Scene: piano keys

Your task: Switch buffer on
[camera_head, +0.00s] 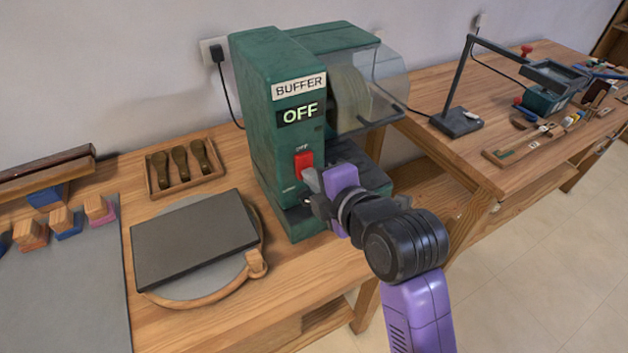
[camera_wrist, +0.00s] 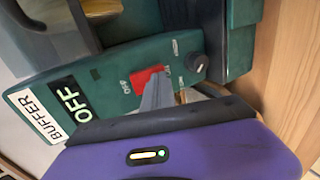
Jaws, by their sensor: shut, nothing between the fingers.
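The green buffer machine (camera_head: 262,130) stands on the workbench, with a "BUFFER" label and a display (camera_head: 299,112) reading "OFF". Its red switch (camera_head: 304,164) is on the front panel below the display. In the wrist view the red switch (camera_wrist: 147,79) shows beside my gripper (camera_wrist: 157,95), whose shut, empty fingers are close to its edge. I cannot tell whether they touch it. In the head view my gripper (camera_head: 312,183) is just below and right of the switch. A black knob (camera_wrist: 197,62) sits on the panel near the fingers.
A clear guard (camera_head: 385,85) covers the buffing wheel at right. A dark slab (camera_head: 195,238) on a round board lies left of the machine, with a tray of wooden-handled tools (camera_head: 183,168) behind it. A lamp (camera_head: 457,122) stands on the right bench.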

